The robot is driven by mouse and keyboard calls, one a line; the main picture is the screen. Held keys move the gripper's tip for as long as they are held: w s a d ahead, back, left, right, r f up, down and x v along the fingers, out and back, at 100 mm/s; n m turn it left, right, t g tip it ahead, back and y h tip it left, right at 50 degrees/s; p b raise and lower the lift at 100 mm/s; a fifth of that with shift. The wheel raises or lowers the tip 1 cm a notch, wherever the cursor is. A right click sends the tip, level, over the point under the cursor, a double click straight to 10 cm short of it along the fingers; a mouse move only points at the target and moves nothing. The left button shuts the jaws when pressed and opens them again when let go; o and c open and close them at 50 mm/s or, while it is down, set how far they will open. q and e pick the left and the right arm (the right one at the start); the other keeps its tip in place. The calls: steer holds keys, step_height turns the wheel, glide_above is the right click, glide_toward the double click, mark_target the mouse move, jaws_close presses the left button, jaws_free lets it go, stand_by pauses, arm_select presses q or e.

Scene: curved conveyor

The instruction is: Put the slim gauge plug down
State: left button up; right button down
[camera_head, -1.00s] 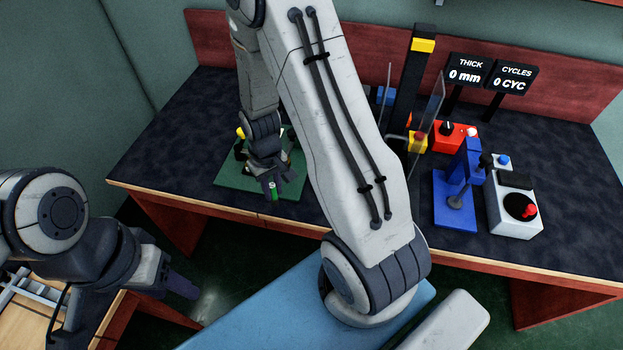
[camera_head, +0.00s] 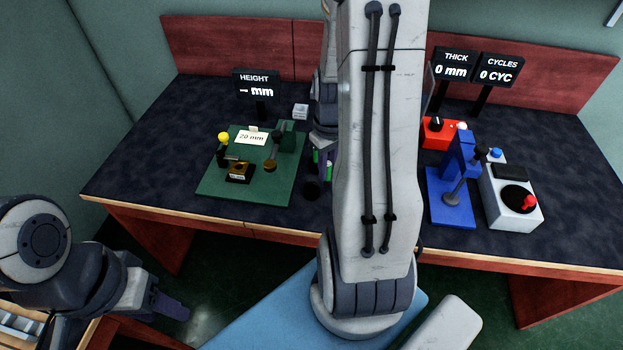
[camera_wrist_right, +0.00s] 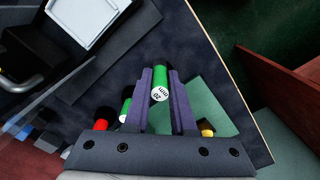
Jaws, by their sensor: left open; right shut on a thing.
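The slim gauge plug (camera_wrist_right: 159,78) is green with a round white label reading 20 mm. In the right wrist view it sits between the two fingertips of my right gripper (camera_wrist_right: 161,92), which is shut on it. In the head view my right gripper (camera_head: 322,165) is just right of the green gauge plate, above the dark bench, and partly hidden behind my own arm. Green patches show beside it, but I cannot tell which belongs to the held plug. My left gripper (camera_head: 172,305) is open and empty at the lower left, away from the bench.
The green gauge plate (camera_head: 215,185) carries a yellow-knobbed lever, a 20 mm card and a small block. A HEIGHT display (camera_head: 257,84) stands behind it. Another green plug (camera_wrist_right: 126,104) and a red one (camera_wrist_right: 102,112) show near the gripper. A blue press (camera_head: 452,190) stands right.

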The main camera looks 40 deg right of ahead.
steer(key=shift+w+a+f, duration=0.15)
steer(key=shift+w+f, duration=0.7)
steer(key=shift+f, duration=0.35)
steer(key=shift+w+a+f, duration=0.1)
steer(key=shift+w+f, duration=0.7)
steer(key=shift+f, duration=0.35)
steer(key=shift+w+a+f, duration=0.15)
steer(key=shift+w+f, duration=0.7)
steer(key=shift+f, duration=0.35)
steer(key=shift+f, duration=0.1)
steer(key=c, duration=0.8)
jaws_free()
steer(key=shift+o, duration=0.2)
steer(key=shift+r, duration=0.4)
step_height(320, 180, up, 12)
steer(key=shift+f+p, duration=0.25)
steer(key=shift+p, duration=0.05)
